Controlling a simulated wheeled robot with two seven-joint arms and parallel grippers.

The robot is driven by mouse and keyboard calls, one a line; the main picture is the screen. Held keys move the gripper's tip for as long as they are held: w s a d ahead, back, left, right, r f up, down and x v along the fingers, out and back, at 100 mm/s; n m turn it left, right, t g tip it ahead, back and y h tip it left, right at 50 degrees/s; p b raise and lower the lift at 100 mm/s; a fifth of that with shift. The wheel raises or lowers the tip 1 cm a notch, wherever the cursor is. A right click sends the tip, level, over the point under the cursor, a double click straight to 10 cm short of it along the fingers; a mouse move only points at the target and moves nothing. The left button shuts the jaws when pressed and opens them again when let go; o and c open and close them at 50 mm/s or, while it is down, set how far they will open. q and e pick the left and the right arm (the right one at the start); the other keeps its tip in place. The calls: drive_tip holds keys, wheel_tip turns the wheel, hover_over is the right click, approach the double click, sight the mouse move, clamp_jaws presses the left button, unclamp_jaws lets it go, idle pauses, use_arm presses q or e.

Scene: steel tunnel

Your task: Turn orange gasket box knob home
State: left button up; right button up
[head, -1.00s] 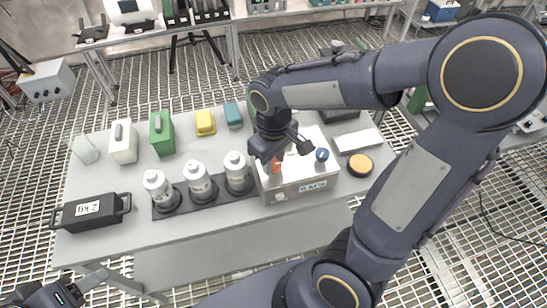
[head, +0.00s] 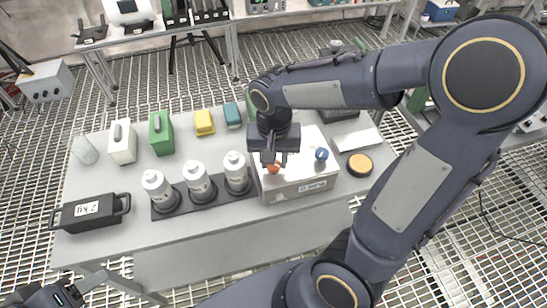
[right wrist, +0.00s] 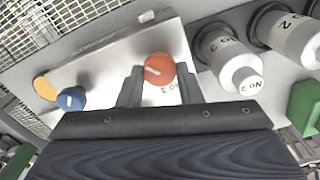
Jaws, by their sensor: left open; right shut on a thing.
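The grey box (head: 300,190) stands on the table with a label on its front. Its orange knob (head: 273,168) is at the left of the top, a blue knob (head: 321,154) at the right. In the right wrist view the orange knob (right wrist: 159,68) has a slanted white mark, and some lettering shows on the box beside it. My right gripper (head: 273,160) is over the box, its fingers on both sides of the orange knob, shut on it. The fingers hide part of its sides. My left gripper (head: 80,290) is open and empty at the bottom left, partly cut off.
Several white canisters (head: 198,182) stand in a dark rack left of the box. A black case (head: 90,211) is at the table's left end, an orange-yellow disc (head: 360,164) right of the box. The table's front edge is clear.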

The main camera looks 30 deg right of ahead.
drive_tip(key=m, duration=0.4)
drive_tip(key=shift+m, duration=0.3)
drive_tip(key=m, duration=0.4)
drive_tip(key=shift+m, duration=0.3)
drive_tip(key=m, duration=0.4)
drive_tip(key=shift+s+m, duration=0.1)
drive_tip(key=shift+m, duration=1.9)
drive_tip(key=o, duration=1)
drive_tip(key=shift+b, duration=0.3)
drive_tip(key=shift+r+p, duration=0.35)
drive_tip(key=shift+r, duration=3.6)
